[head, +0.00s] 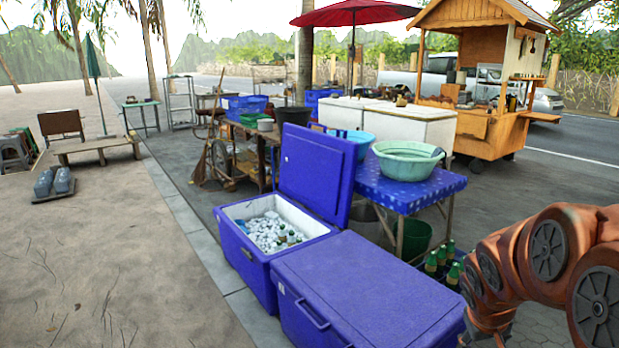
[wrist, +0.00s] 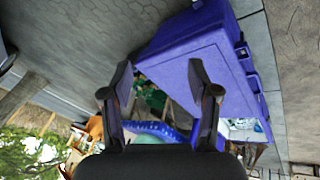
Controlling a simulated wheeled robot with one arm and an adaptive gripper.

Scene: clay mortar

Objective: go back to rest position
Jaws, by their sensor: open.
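My gripper (wrist: 160,92) shows in the wrist view with its two dark fingers apart and nothing between them. Behind the fingers, some distance off, is the closed blue cooler (wrist: 205,65); the wrist picture is tilted, nearly upside down. In the head view my orange-brown arm is bent at the lower right, and the gripper itself is out of that frame.
An open blue cooler (head: 245,253) holds ice and bottles. A blue-covered table (head: 405,192) bears a green basin (head: 408,160). Green bottles (head: 441,262) stand in a crate near my arm. A wooden food cart (head: 485,125) is behind. Sandy ground (head: 90,260) at left is mostly clear.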

